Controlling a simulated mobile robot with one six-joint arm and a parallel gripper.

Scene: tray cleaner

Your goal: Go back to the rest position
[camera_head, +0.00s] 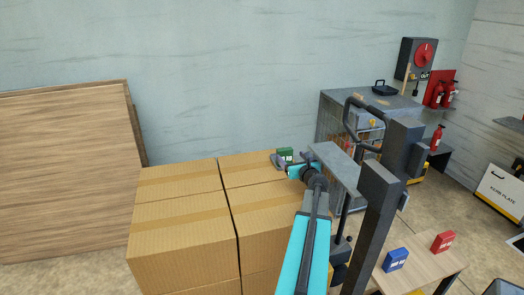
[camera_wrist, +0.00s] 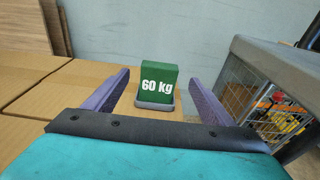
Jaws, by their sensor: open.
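My arm reaches forward in the head view, and my gripper (camera_head: 280,161) is near the far edge of the cardboard boxes. In the wrist view my gripper (camera_wrist: 160,92) is open, with its two purple fingers spread apart. A green block marked "60 kg" (camera_wrist: 158,82) stands on a small grey base beyond and between the fingers. The green block (camera_head: 285,154) also shows in the head view, just past the gripper. I see no contact between the fingers and the block.
Large cardboard boxes (camera_head: 180,235) stand below my arm. A grey cabinet (camera_head: 335,115) is at the right with a black tray (camera_head: 384,89) on top. A wooden table (camera_head: 425,262) holds a blue box (camera_head: 396,259) and a red box (camera_head: 443,242). Wooden panels (camera_head: 65,170) lean at left.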

